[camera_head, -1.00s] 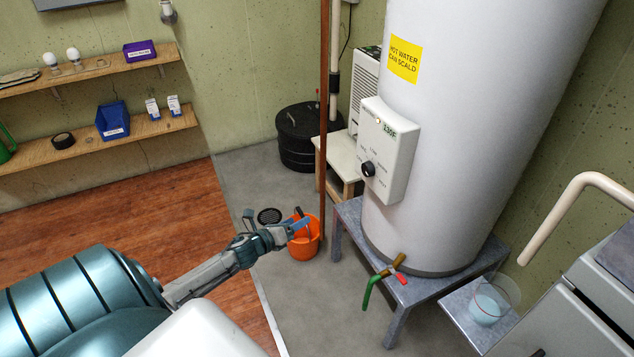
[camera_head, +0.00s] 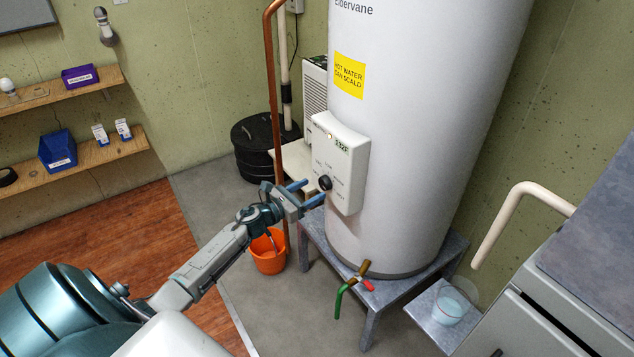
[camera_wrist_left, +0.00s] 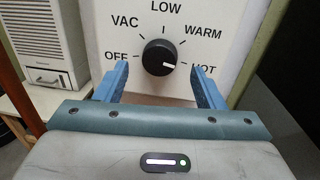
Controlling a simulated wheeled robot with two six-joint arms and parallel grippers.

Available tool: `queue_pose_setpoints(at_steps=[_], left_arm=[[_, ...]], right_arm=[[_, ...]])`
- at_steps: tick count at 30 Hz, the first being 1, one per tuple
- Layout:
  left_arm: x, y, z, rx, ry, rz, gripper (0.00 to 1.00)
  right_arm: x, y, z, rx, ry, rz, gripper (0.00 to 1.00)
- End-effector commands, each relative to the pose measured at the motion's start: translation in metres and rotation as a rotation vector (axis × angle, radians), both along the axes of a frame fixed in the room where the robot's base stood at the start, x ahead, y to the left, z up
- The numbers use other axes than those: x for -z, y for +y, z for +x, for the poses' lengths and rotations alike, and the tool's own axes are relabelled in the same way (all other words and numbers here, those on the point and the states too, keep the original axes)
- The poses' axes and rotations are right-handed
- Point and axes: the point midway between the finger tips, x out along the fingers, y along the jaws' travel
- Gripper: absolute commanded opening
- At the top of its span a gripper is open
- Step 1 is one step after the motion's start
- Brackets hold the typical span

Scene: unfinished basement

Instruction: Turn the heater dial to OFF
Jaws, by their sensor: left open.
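The heater dial (camera_head: 325,183) is a black round knob on the white control box (camera_head: 350,165) of the tall white water heater (camera_head: 415,120). In the left wrist view the dial (camera_wrist_left: 159,57) has a white mark pointing right, toward HOT. The labels OFF, VAC, LOW, WARM and HOT run around it, with OFF at the left. My left gripper (camera_head: 307,192) is open in front of the dial. In the left wrist view its two blue fingers (camera_wrist_left: 160,85) stand to the lower left and lower right of the dial, apart from it. My right gripper is not in view.
A copper pipe (camera_head: 273,90) stands left of the heater, near my left arm. An orange bucket (camera_head: 268,258) is on the floor below the gripper. A grey cabinet (camera_head: 560,300) stands at the right.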

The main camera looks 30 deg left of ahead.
Motion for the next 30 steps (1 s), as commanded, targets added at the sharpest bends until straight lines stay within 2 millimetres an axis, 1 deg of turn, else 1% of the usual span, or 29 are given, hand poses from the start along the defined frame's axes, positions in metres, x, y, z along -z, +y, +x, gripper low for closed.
queue_pose_setpoints(at_steps=[1, 3, 7, 11, 18, 19, 20, 21, 25, 26, 30], left_arm=[[-0.004, -0.003, 0.008, -0.001, -0.001, -0.004, 0.63], [-0.002, -0.005, 0.016, -0.001, 0.000, -0.002, 0.63], [-0.001, -0.008, 0.027, -0.001, 0.001, -0.002, 0.63], [0.000, -0.010, 0.031, 0.000, 0.001, 0.000, 0.63], [0.001, -0.010, 0.032, 0.000, 0.001, -0.001, 0.63], [0.001, -0.010, 0.032, 0.000, 0.001, -0.001, 0.61], [0.001, -0.010, 0.032, 0.000, 0.001, -0.001, 0.55], [0.001, -0.010, 0.032, 0.000, 0.001, -0.001, 0.47], [0.001, -0.010, 0.032, 0.000, 0.001, -0.001, 0.22], [0.001, -0.010, 0.032, 0.000, 0.001, -0.001, 0.18], [0.000, -0.010, 0.031, 0.000, 0.002, -0.004, 0.18]], right_arm=[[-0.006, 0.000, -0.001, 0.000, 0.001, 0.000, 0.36], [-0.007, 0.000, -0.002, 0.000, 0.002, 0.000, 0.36], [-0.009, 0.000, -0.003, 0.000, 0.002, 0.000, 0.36], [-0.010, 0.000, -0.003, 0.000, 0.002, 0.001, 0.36], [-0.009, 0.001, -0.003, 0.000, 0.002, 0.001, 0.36], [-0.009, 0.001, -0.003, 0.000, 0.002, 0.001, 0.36], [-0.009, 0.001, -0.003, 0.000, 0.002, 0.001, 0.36], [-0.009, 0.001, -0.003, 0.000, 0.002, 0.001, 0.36], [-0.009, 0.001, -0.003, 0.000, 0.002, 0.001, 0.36], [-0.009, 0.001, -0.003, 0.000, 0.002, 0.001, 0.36], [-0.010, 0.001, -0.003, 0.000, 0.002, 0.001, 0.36]])
